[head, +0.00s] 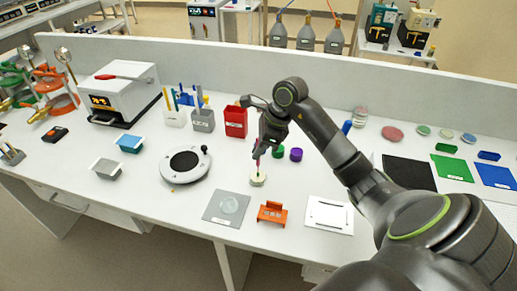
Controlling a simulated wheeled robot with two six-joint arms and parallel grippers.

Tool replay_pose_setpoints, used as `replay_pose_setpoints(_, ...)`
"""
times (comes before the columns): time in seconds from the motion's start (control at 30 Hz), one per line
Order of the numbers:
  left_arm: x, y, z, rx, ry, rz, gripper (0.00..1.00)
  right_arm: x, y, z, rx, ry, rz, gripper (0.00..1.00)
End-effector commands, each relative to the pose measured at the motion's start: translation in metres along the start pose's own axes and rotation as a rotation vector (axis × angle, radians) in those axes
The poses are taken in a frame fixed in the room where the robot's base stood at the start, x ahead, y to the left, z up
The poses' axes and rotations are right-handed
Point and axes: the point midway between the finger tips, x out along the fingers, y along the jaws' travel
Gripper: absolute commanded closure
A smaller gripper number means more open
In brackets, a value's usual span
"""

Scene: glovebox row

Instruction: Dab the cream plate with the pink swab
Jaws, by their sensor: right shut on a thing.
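My right gripper (262,151) comes in from the right side of the head view. It is shut on the pink swab (257,166), which points down, nearly upright. The swab's lower end is at the small round cream plate (258,181) on the bench. Whether the tip touches the plate or hovers just over it, I cannot tell. The swab's upper part is hidden by the gripper. My left gripper is not in view.
A white turntable with a black disc (184,162) stands left of the plate. Green (278,152) and purple (296,154) round pieces lie close on the right. A grey square (228,206) and an orange holder (272,212) lie in front. A red bin (236,122) stands behind.

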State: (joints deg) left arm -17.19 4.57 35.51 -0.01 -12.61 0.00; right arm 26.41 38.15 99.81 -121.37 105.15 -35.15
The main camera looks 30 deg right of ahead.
Motion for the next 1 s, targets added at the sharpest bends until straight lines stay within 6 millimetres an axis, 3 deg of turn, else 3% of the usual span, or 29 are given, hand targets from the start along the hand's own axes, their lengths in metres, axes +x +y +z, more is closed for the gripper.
replay_pose_setpoints(1.0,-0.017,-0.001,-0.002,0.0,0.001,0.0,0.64,-0.039,0.0,0.016,-0.001,0.0,-0.002,1.0)
